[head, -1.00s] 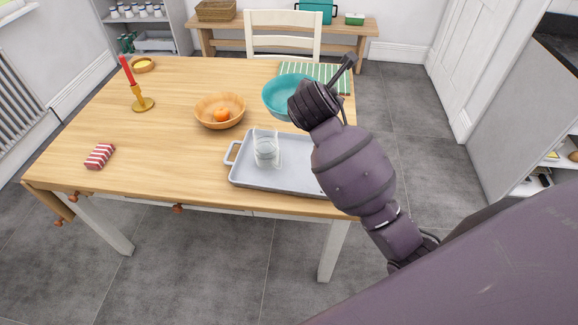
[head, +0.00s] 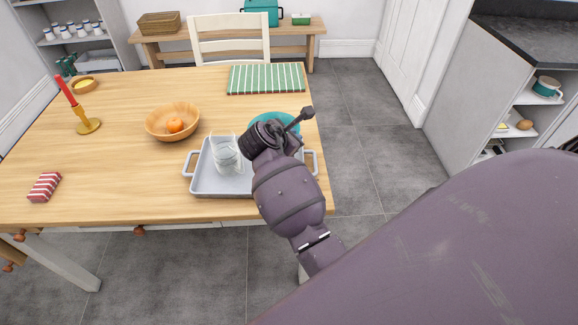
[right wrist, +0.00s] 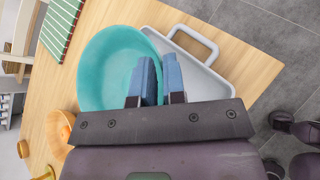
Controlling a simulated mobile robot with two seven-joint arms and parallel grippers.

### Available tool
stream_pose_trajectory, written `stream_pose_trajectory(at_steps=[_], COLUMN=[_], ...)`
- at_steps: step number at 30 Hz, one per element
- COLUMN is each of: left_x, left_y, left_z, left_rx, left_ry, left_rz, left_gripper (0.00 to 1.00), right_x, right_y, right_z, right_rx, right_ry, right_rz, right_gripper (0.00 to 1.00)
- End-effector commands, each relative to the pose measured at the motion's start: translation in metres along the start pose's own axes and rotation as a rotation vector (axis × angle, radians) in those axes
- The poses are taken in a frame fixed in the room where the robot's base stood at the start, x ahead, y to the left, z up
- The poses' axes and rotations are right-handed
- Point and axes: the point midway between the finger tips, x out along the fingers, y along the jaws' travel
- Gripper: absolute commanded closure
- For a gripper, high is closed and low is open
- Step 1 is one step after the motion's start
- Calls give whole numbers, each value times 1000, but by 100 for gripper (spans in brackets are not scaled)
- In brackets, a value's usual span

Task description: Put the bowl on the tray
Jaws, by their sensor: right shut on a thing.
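The teal bowl (head: 275,120) is over the far right part of the grey tray (head: 205,181) in the head view, partly hidden behind my right arm. In the right wrist view the bowl (right wrist: 108,66) overlaps part of the tray (right wrist: 206,77). My right gripper (right wrist: 159,75) is shut on the bowl's rim, one finger inside and one outside. I cannot tell whether the bowl touches the tray. My left gripper is not in view.
A clear glass (head: 225,156) stands on the tray's left part. A wooden bowl with an orange fruit (head: 173,122) is to the left. A green striped mat (head: 266,79) lies bare behind. A candlestick (head: 88,126) and a red striped cloth (head: 45,186) are farther left.

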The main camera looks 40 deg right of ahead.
Motion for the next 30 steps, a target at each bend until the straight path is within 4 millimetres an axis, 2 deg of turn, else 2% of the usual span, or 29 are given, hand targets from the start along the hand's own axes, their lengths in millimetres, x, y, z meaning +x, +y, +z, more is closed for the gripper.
stream_pose_trajectory(at_steps=[3, 7, 16, 24, 30], left_x=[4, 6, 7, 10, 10], left_y=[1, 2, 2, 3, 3], left_z=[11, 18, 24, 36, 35], left_rx=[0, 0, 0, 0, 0], left_ry=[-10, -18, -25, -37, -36], left_rz=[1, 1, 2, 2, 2], left_gripper=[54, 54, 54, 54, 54], right_x=[16, 28, 38, 58, 58], right_y=[-9, -15, -20, -31, -30], right_z=[-22, -38, -52, -79, -80], right_rx=[-3, -3, 0, -2, 1], right_ry=[0, 0, 0, 0, 0], right_rz=[-1, -1, 1, 0, 2], right_gripper=[100, 100, 100, 100, 100])
